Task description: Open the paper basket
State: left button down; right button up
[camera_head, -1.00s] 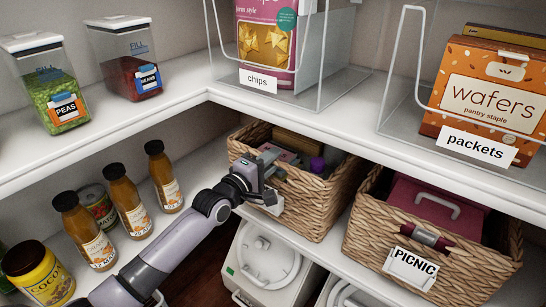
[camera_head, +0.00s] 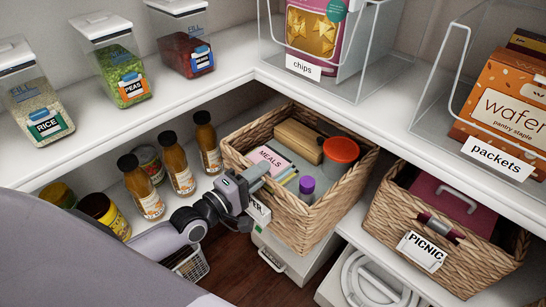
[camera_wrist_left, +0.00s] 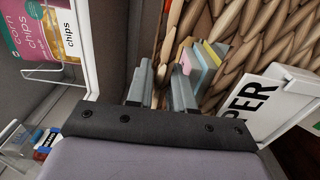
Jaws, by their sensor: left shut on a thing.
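The paper basket (camera_head: 302,222) is a woven wicker basket on the lower shelf, sticking well out past the shelf edge with its open top in view. Its white label (camera_head: 257,208), partly hidden by my gripper, shows large letters ending in "PER" in the left wrist view (camera_wrist_left: 258,107). In the basket are a pink "MEALS" item (camera_head: 270,160), a brown block (camera_head: 298,141), a red-lidded tub (camera_head: 340,152) and a purple-capped item (camera_head: 306,188). My left gripper (camera_head: 257,177) is shut on the basket's front rim; its fingers also show in the left wrist view (camera_wrist_left: 161,88).
The picnic basket (camera_head: 425,228) stands to the right on the same shelf. The upper shelf, with the chips bin (camera_head: 372,50) and packets bin (camera_head: 432,112), overhangs the back. Bottles (camera_head: 174,163) stand at left. White boxes (camera_head: 290,262) sit below.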

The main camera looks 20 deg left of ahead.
pick_arm(q)
jog(key=shift+p+v, duration=0.35)
jog(key=shift+v, duration=1)
jog(key=c, duration=1.1)
grip_release()
jog(key=shift+p+v, duration=0.45)
jog(key=shift+v, duration=3.15)
